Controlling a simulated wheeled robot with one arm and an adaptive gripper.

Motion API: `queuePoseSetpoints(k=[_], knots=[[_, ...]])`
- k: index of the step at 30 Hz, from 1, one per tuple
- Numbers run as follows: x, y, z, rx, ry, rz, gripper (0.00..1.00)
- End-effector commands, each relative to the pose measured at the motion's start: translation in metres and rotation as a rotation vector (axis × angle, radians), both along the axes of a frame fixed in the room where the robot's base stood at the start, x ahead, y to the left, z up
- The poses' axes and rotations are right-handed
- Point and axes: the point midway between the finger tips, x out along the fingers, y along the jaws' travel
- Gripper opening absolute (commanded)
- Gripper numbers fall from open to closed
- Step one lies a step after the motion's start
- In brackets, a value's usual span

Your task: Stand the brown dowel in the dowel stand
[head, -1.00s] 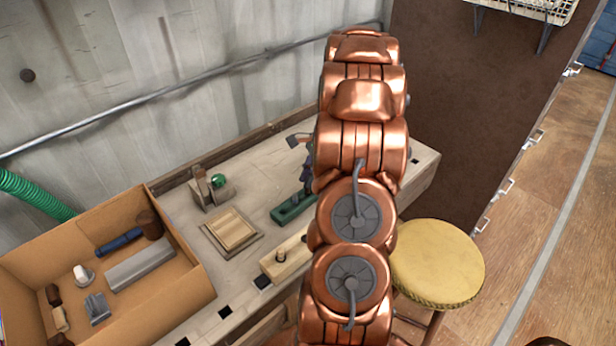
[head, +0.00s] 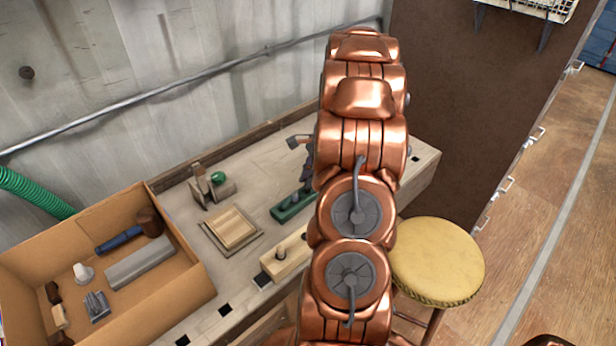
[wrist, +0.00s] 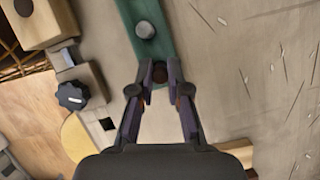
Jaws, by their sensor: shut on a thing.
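The dowel stand is a long green block (head: 285,213) on the workbench in the head view, partly hidden by my arm. In the wrist view the green stand (wrist: 157,48) runs down from the top edge, and a grey dowel (wrist: 145,29) stands in it. My gripper (wrist: 160,76) is over the stand, its fingers closed on the brown dowel (wrist: 159,73), seen nearly end-on. The dowel lines up with the green strip beyond the grey one. I cannot tell how deep it sits, as its lower end is hidden.
On the bench are a pale wooden block (head: 287,257), a square wooden piece (head: 230,228) and a small wooden item with a green ball (head: 218,178). A cardboard box (head: 190,290) of tools is at left. A yellow stool (head: 437,262) stands right of my arm.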

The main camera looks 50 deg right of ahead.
Motion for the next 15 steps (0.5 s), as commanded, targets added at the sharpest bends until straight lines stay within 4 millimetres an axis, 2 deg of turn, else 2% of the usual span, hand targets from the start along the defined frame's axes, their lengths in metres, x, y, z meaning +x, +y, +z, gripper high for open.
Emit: queuePoseSetpoints(k=[15], knots=[[0.0,0.0002,-0.0053,0.0,0.0,0.0,0.02]])
